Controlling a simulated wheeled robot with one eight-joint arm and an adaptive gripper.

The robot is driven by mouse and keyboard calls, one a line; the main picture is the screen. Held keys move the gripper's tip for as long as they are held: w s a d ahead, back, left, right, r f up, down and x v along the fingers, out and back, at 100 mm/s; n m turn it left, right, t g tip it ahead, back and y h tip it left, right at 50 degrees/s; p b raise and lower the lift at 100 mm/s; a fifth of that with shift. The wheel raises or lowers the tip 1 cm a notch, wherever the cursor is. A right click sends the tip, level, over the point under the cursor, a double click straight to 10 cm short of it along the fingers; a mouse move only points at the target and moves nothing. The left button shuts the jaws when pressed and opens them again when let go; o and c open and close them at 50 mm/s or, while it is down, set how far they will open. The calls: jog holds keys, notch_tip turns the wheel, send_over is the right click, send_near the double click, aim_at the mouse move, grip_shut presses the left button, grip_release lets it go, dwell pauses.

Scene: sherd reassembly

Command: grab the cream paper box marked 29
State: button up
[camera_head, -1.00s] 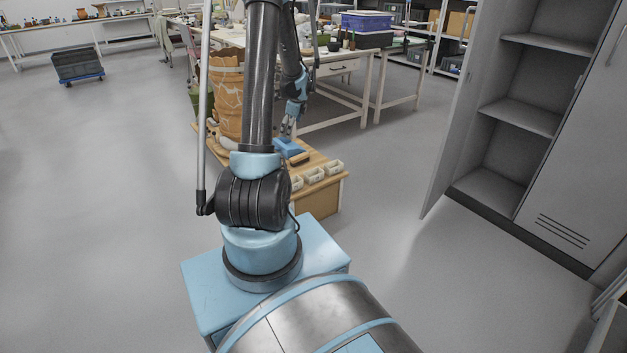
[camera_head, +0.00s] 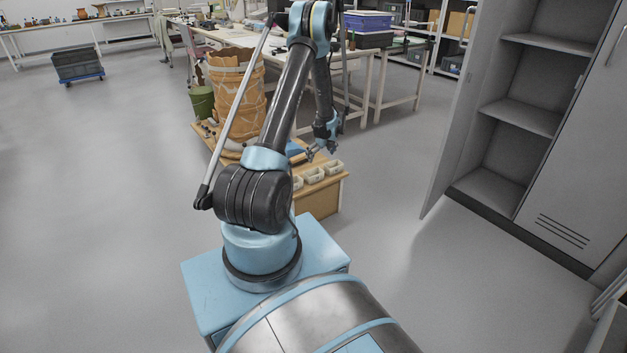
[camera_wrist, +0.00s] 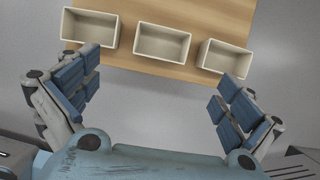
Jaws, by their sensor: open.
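Three small open cream boxes stand in a row along the edge of a low wooden table. In the wrist view they are the left box (camera_wrist: 90,31), the middle box (camera_wrist: 162,43) and the right box (camera_wrist: 223,58). In the head view they show as pale boxes (camera_head: 314,175) at the table's near right edge. No number is legible on any of them, so I cannot tell which is marked 29. My gripper (camera_wrist: 155,98) is open and empty, its fingers wide apart, with the boxes ahead of it in the wrist view. In the head view my gripper (camera_head: 322,151) hangs above the boxes.
A grey cabinet (camera_head: 520,118) stands open at right. The floor between table and cabinet is clear.

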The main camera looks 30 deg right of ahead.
send_near(314, 172)
jog(key=shift+s+a+f, duration=0.2)
jog(key=shift+a+f, duration=0.35)
jog(key=shift+a, duration=0.05)
jog(key=shift+s+a+f, duration=0.25)
jog(key=shift+a+f, duration=0.35)
jog(key=shift+d+x, duration=0.2)
jog(key=shift+x, duration=2.4)
jog(key=c, duration=0.9)
